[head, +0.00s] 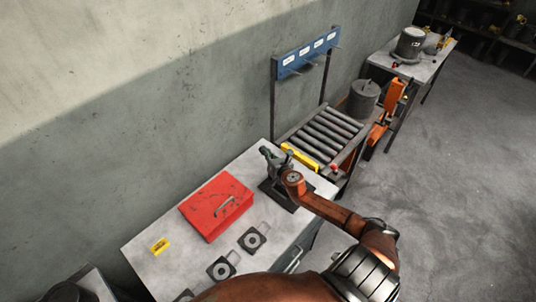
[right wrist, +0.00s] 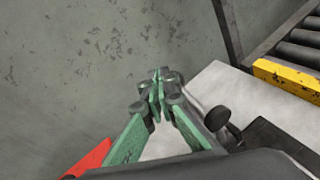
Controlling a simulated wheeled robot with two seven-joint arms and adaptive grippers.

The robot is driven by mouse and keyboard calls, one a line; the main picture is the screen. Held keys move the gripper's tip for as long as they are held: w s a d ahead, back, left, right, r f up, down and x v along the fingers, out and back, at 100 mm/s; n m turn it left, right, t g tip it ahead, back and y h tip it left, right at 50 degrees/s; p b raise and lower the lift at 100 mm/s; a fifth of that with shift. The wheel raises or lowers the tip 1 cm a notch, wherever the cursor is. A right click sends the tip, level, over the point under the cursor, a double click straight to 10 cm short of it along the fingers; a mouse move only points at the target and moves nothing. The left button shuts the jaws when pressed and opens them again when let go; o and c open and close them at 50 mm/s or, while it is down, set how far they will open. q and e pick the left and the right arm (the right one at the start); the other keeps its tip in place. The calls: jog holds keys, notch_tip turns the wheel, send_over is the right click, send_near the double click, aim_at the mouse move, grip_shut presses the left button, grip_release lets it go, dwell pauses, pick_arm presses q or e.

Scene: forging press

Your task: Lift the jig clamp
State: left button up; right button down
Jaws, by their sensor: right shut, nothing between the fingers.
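The jig clamp's dark base (head: 272,191) sits on the light workbench top (head: 165,217), at the end near the roller conveyor. My right gripper (head: 276,157) is over the clamp and hides much of it in the head view. In the right wrist view, the green fingers of my right gripper (right wrist: 158,82) are shut with nothing between them. I cannot tell whether the fingers touch the lever. My left gripper is not in view.
Several dark plates with round centres (head: 252,239) lie along the front. A roller conveyor (head: 327,131) with a yellow end bar (head: 299,158) adjoins the bench; a wall stands behind.

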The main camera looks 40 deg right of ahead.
jog(key=shift+w+f, duration=0.25)
jog(key=shift+w, duration=0.4)
jog(key=shift+a, duration=0.1)
jog(key=s+a+r+p, duration=0.4)
jog(key=s+r, duration=0.2)
jog(key=r, duration=0.4)
jog(key=shift+a+r, duration=0.15)
jog(key=shift+r, duration=0.2)
jog(key=shift+s, duration=0.1)
